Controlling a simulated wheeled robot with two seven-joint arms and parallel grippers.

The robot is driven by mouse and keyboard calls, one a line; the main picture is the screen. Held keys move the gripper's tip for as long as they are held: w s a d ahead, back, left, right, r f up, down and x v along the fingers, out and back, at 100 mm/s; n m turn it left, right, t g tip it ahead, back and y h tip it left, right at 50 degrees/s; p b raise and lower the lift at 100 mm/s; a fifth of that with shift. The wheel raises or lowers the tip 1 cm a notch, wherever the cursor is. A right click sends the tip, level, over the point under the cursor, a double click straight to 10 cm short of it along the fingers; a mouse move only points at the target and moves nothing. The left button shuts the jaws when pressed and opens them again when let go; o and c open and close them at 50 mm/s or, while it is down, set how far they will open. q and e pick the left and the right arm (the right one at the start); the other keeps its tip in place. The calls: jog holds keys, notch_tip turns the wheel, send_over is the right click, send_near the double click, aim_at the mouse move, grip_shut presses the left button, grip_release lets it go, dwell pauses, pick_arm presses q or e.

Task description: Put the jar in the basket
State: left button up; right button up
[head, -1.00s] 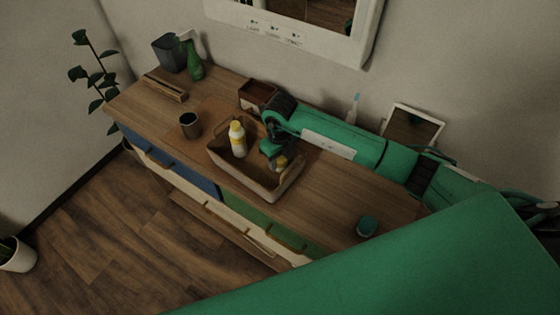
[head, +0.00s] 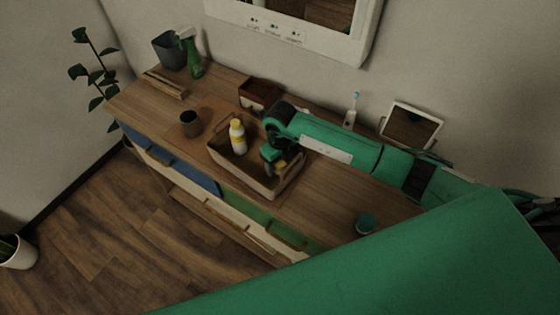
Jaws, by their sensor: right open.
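The basket (head: 238,177) is a tan, open-topped box on the dresser top. A white bottle with a yellow cap (head: 237,138) stands upright in its left part. My right gripper (head: 279,165) is open, pointing down over the basket's right end. A small yellowish thing shows by its fingers; it is too dark and small to tell whether this is the jar. A small teal-topped container (head: 366,223) stands on the dresser's right part, outside the basket. My left gripper is out of view.
A dark cup (head: 190,123) stands left of the basket. A brown box (head: 258,92) stands behind it. A grey bin (head: 169,51), a green spray bottle (head: 194,60), a toothbrush (head: 352,110) and a framed picture (head: 411,125) stand along the wall. Dresser top right of the basket is mostly clear.

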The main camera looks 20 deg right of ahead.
notch_tip(320, 180, up, 12)
jog(key=b, duration=0.4)
jog(key=shift+r, duration=0.15)
dwell(0.3)
